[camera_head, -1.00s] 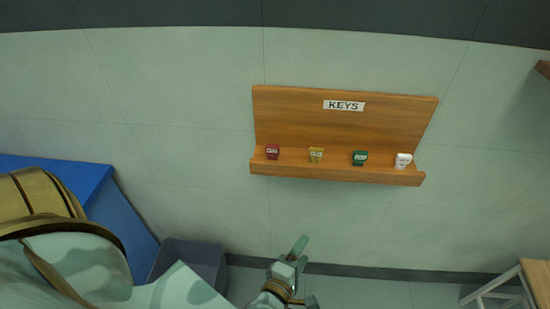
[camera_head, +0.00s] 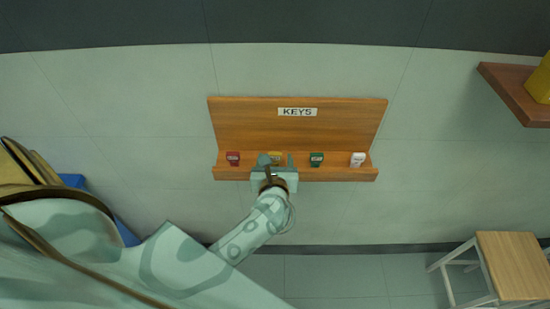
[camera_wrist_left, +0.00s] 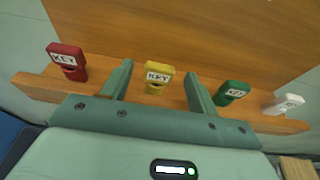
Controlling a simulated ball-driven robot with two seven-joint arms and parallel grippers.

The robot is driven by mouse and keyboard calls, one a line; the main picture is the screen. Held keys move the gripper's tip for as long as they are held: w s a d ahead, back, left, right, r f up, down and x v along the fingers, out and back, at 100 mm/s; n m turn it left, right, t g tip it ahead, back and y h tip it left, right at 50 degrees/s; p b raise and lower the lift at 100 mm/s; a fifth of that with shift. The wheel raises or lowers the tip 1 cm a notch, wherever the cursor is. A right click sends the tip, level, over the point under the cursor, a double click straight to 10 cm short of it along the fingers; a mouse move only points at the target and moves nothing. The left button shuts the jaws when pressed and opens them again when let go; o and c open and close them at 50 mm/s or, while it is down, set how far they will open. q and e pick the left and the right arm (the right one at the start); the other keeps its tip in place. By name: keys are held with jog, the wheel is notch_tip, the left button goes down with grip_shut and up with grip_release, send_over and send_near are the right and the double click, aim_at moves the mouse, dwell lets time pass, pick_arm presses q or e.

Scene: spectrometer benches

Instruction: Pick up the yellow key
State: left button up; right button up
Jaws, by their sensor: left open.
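The yellow key (camera_wrist_left: 158,75) stands on the wooden key shelf (camera_head: 230,172), between the red key (camera_head: 233,157) and the green key (camera_head: 316,158). In the head view the yellow key (camera_head: 275,156) shows only in part, behind my left gripper (camera_head: 276,161). My left gripper is open, and in the left wrist view its two fingers (camera_wrist_left: 158,85) stand on either side of the yellow key, with a gap to each side. The key is not gripped. My right gripper is not in view.
The white key (camera_head: 357,159) stands at the right end of the shelf. The backboard (camera_head: 300,130) with a KEYS label rises behind the keys. A wooden stool (camera_head: 510,262) stands at lower right, and a wall shelf (camera_head: 505,90) is at upper right.

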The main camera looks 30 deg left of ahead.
aim_at(275, 158)
pick_arm(q)
jog(key=x, duration=0.5)
jog(key=shift+f, duration=0.3)
jog(key=shift+s, duration=0.15)
jog(key=shift+c, duration=0.3)
jog(key=c, duration=1)
jog(key=shift+r, duration=0.1)
